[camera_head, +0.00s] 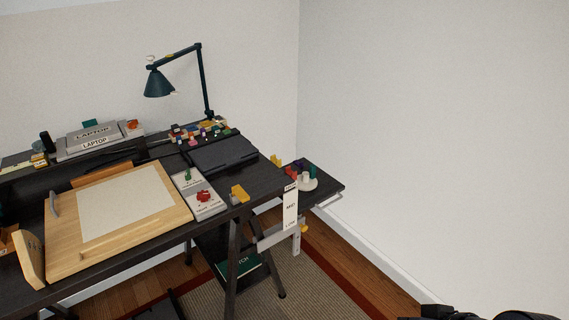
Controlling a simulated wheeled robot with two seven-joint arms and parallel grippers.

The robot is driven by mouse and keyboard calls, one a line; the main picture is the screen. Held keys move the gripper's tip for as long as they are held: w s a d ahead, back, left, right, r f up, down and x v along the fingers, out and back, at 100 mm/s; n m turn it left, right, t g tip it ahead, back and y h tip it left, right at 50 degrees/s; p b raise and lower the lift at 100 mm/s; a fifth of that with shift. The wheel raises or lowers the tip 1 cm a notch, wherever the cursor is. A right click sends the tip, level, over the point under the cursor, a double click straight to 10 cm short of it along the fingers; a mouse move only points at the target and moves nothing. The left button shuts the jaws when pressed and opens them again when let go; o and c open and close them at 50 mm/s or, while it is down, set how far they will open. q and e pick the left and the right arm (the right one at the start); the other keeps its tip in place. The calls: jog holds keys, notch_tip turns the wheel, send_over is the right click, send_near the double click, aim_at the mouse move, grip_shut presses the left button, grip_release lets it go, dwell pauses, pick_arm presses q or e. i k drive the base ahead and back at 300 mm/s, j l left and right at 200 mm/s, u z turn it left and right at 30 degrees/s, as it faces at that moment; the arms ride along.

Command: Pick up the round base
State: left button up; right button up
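A pale round base (306,183) lies flat on the low dark side table (331,187) at the right end of the desk. A dark teal upright piece (312,171) and a pale upright piece stand at it; whether they are attached, I cannot tell. Dark purple and yellow-orange pieces stand close behind and to its left. A dark part that looks like my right arm shows at the bottom right edge, far from the base, with no fingertips visible. My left gripper is not in view.
A white labelled panel (290,211) stands in front of the side table. Floor to the right is clear up to the wall.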

aim_at(307, 181)
jog(key=i+u, duration=0.2)
jog(key=i, duration=0.35)
jog(key=i+l+u, duration=0.25)
jog(key=i, duration=0.25)
jog(key=i+l+u, duration=0.1)
jog(key=l, duration=0.2)
jog(key=i+l+u, duration=0.1)
jog(key=i+l, duration=0.25)
jog(key=l, duration=0.25)
jog(key=i+l+u, duration=0.15)
jog(key=l, duration=0.2)
jog(key=i+l+u, duration=0.1)
jog(key=l, duration=0.2)
jog(key=l+u, duration=0.15)
jog(key=l, duration=0.4)
